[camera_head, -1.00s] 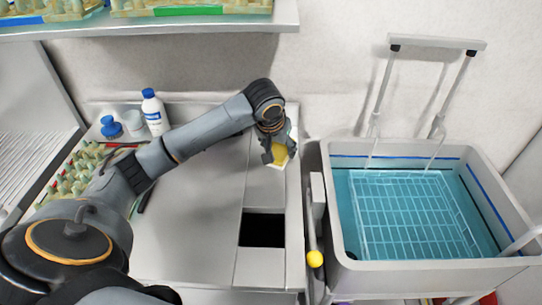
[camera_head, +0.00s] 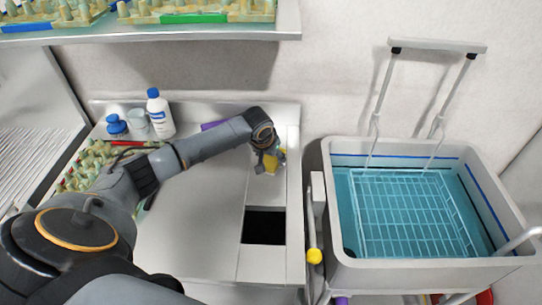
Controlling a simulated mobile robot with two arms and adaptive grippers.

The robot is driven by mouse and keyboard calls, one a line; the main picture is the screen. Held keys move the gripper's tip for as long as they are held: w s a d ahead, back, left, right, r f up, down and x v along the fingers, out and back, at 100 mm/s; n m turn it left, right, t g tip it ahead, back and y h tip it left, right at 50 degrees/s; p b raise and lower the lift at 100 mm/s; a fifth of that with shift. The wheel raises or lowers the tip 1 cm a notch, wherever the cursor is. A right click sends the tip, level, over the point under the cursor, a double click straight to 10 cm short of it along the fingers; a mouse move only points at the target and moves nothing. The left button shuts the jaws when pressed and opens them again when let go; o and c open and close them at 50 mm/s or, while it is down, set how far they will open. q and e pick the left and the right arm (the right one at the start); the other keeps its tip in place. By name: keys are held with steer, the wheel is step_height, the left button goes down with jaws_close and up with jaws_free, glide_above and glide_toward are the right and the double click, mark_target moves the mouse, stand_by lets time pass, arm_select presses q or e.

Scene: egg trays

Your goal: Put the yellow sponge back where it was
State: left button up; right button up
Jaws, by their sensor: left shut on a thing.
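The yellow sponge (camera_head: 271,161) shows at the tip of my left arm, over the right part of the grey metal counter (camera_head: 200,235). My left gripper (camera_head: 268,166) is shut on it, and its fingers hide part of the sponge. The gripper points down, beyond a dark square opening (camera_head: 264,227) in the counter. I cannot tell whether the sponge touches the counter. My right gripper is not in view.
A white bottle with a blue cap (camera_head: 159,112), a clear cup (camera_head: 138,121) and a blue-capped jar (camera_head: 116,125) stand at the back left. An egg tray (camera_head: 85,168) lies on the left. A purple item (camera_head: 213,125) lies behind my arm.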

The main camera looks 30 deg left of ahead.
arm_select(q)
steer(key=shift+f, duration=0.2)
steer(key=o, duration=1.1)
steer(key=shift+o, duration=0.6)
steer(key=shift+r, duration=0.1)
steer(key=b+v, duration=0.1)
steer(key=v, duration=1.1)
steer(key=shift+r+b, duration=0.2)
steer(key=shift+b, duration=0.1)
steer(key=shift+w+f, duration=0.1)
